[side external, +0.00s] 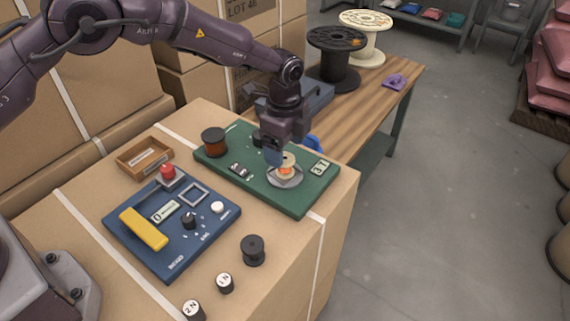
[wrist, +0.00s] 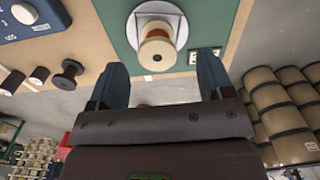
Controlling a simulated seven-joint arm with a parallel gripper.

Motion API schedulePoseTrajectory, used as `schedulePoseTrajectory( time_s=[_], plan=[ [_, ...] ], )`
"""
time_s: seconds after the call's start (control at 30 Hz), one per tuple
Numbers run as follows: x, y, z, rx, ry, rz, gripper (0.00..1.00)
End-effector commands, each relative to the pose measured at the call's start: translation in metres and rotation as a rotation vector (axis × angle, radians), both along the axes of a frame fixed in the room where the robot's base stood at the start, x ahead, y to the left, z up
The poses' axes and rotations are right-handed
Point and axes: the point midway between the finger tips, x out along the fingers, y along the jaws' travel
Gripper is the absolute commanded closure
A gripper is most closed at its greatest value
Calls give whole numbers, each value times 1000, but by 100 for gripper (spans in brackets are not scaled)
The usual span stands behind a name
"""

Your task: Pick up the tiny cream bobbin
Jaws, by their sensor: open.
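The tiny cream bobbin (side external: 287,160) with a copper-coloured winding stands on a round pale plate (side external: 286,180) of the green board (side external: 300,202). In the wrist view the cream bobbin (wrist: 158,50) shows end-on at top centre, in front of the round plate (wrist: 144,14). My gripper (side external: 275,160) is right at the bobbin in the side view, and the near finger overlaps its left side. In the wrist view my gripper (wrist: 162,65) has its two blue fingers wide apart, with the bobbin in line with the gap between them. Nothing is clamped.
A dark-ended copper spool (side external: 214,142) stands on the green board's left part. A blue panel (side external: 135,238) with a yellow bar (side external: 143,229) lies nearer. A black spool (side external: 253,250) and two small weights (side external: 225,283) stand at the front. A wooden tray (side external: 145,158) sits left.

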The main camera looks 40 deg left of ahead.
Motion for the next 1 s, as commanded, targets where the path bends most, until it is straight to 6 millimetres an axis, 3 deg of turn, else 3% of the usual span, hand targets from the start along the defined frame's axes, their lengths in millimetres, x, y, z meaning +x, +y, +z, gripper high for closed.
schedulePoseTrajectory(
  time_s=[0.2,0.47,0.7,0.77,1.0],
  plan=[
    [-3,-2,-34,1,3,0,26],
    [-3,-2,-37,0,1,0,26],
    [-3,-2,-37,0,1,1,79],
    [-3,-2,-37,0,1,1,83],
    [-3,-2,-36,0,0,1,84]
  ],
)
